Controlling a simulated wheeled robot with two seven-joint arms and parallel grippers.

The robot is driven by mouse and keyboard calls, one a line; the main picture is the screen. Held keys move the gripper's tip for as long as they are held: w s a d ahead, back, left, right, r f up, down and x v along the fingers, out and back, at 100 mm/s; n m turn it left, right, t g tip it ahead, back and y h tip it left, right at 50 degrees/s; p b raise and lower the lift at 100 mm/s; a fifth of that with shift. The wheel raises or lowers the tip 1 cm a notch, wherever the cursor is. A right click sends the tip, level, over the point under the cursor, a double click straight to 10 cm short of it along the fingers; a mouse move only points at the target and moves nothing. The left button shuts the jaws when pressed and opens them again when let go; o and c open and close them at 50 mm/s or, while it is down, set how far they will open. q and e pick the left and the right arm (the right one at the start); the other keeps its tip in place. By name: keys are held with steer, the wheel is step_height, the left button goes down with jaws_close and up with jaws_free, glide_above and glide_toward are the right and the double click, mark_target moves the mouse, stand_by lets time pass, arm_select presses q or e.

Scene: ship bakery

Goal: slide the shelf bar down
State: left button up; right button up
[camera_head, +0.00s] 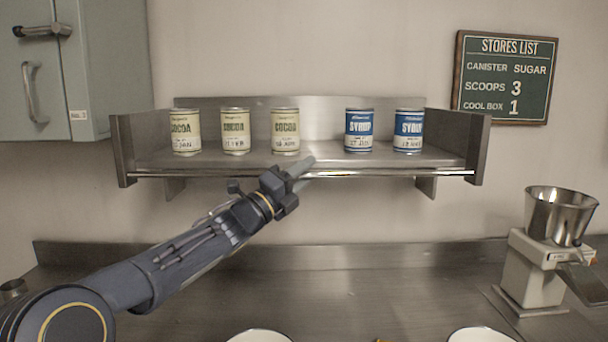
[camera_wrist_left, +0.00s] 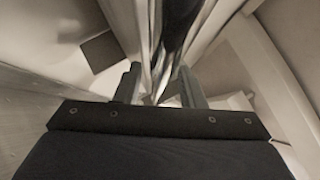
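The shelf bar (camera_head: 400,173) is a thin shiny rail along the front edge of the steel wall shelf (camera_head: 330,157), level with the shelf board. My left gripper (camera_head: 304,165) reaches up from the lower left to the bar near the middle of the shelf. In the left wrist view its two fingers (camera_wrist_left: 160,85) stand apart, with blurred shiny metal beyond and between them. I cannot tell whether they touch the bar. My right gripper is not in view.
Cocoa cans (camera_head: 235,131) and syrup cans (camera_head: 359,130) stand on the shelf behind the bar. Below is a steel counter (camera_head: 350,290) with a grinder-like machine with a metal hopper (camera_head: 558,214) at right. A pale cabinet (camera_head: 90,70) hangs at left.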

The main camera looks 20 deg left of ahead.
arm_select(q)
steer(key=shift+f, duration=0.1)
steer(key=shift+s+a+f+b, duration=0.2)
steer(key=shift+s+f+b, duration=0.05)
steer(key=shift+s+b, duration=0.1)
steer(key=b+v, duration=0.2)
steer(key=v, duration=0.4)
steer(key=shift+s+a, duration=0.15)
steer(key=shift+s, duration=0.2)
